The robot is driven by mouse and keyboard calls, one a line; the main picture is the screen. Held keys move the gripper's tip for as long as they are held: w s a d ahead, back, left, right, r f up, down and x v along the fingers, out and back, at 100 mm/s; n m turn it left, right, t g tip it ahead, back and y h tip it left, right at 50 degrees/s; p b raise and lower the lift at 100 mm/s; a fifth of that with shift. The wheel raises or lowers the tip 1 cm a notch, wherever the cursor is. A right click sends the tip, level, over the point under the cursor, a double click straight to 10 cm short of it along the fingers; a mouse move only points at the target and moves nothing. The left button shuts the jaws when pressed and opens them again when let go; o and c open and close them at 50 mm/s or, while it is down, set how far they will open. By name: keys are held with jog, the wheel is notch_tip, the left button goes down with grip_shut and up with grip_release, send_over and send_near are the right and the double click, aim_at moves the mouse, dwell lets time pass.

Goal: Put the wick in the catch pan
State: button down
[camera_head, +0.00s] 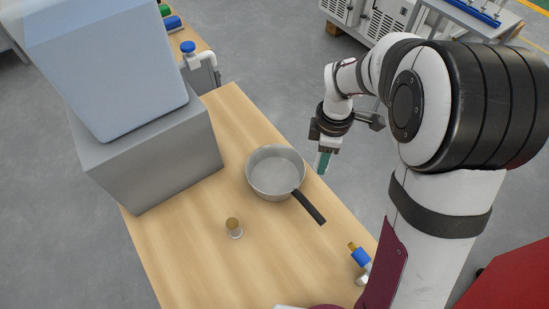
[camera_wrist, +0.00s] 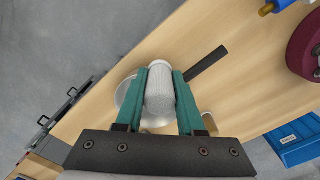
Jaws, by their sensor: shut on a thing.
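My gripper (camera_head: 323,163) hangs just past the right edge of the wooden bench in the head view, to the right of the pan. In the wrist view its green fingers are shut on a white, rounded cylinder (camera_wrist: 159,92), which I take to be the wick. The head view does not show the held thing clearly. The catch pan (camera_head: 268,180) is a round grey metal pan with a black handle, standing on the bench. In the wrist view the pan (camera_wrist: 124,94) is partly hidden behind the fingers and the wick. The pan's inside looks empty in the head view.
A small cork-topped jar (camera_head: 234,229) stands left of the pan handle. A blue and brass fitting (camera_head: 360,257) lies near the bench's right edge. A large grey box-shaped machine (camera_head: 150,150) fills the bench's left side. Bench surface around the pan is mostly clear.

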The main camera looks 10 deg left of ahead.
send_over(275, 177)
jog(key=f, duration=0.6)
jog(key=shift+d+f, duration=0.25)
jog(key=shift+d, duration=0.15)
jog(key=shift+a+f, duration=0.2)
jog(key=shift+f, duration=0.9)
jog(key=shift+a+f, duration=0.15)
jog(key=shift+f, duration=0.95)
jog(key=c, duration=0.5)
grip_release()
jog(key=shift+f, duration=0.1)
